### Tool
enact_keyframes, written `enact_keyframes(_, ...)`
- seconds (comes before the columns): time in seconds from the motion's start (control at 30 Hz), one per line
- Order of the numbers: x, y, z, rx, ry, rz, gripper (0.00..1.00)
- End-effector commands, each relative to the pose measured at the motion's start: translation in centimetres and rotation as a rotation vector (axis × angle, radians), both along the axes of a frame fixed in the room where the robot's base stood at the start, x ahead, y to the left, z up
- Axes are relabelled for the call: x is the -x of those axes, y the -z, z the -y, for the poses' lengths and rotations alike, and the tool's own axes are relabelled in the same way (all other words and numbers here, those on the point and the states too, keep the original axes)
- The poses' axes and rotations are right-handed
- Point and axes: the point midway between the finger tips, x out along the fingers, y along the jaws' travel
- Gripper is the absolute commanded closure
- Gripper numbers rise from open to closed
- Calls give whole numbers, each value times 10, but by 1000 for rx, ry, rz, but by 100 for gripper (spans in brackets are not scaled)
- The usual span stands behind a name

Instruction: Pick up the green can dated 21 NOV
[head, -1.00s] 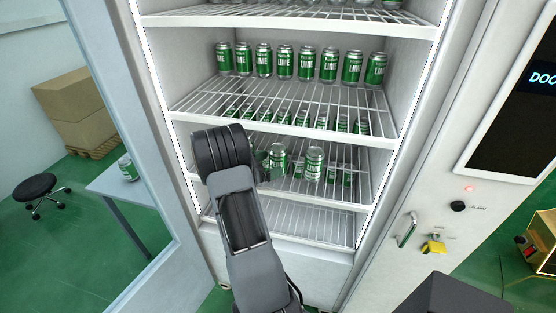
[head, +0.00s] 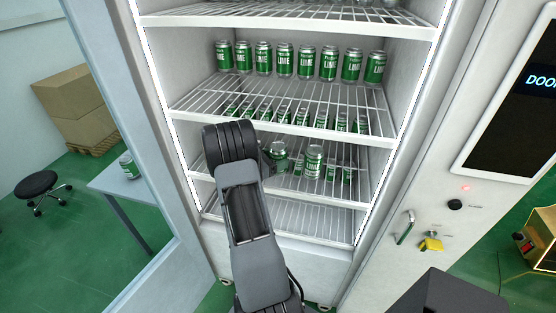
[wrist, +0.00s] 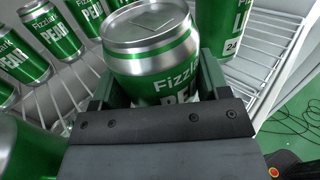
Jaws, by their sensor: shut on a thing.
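A green can marked PEAR (wrist: 155,60) sits between the jaws of my gripper (wrist: 158,88) in the wrist view, with a finger on each side. Its silver lid faces up and its lower part is hidden by the gripper; no date shows on it. In the head view this can (head: 279,156) is at the front of the third shelf from the top, just right of my wrist, which hides most of the gripper. A green can (wrist: 228,25) to its right shows an "L" and a label starting "24". It stands apart in the head view (head: 314,161).
More green PEAR cans (wrist: 37,58) stand to the left in the wrist view. A row of LIME cans (head: 306,62) fills the shelf above, whose front rail (head: 290,128) runs over the held can. The bottom shelf (head: 300,220) is empty. Another can (head: 129,166) is on a side table.

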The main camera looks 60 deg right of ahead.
Motion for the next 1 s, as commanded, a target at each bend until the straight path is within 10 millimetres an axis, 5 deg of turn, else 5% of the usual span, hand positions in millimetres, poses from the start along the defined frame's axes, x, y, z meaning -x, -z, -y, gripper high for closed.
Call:
enact_keyframes(0.27,0,-1,0,1,0,0,66)
enact_keyframes(0.6,0,-5,0,3,0,2,66)
enact_keyframes(0.87,0,-34,0,5,0,6,66)
enact_keyframes(1.0,-15,-34,-25,2,-7,1,66)
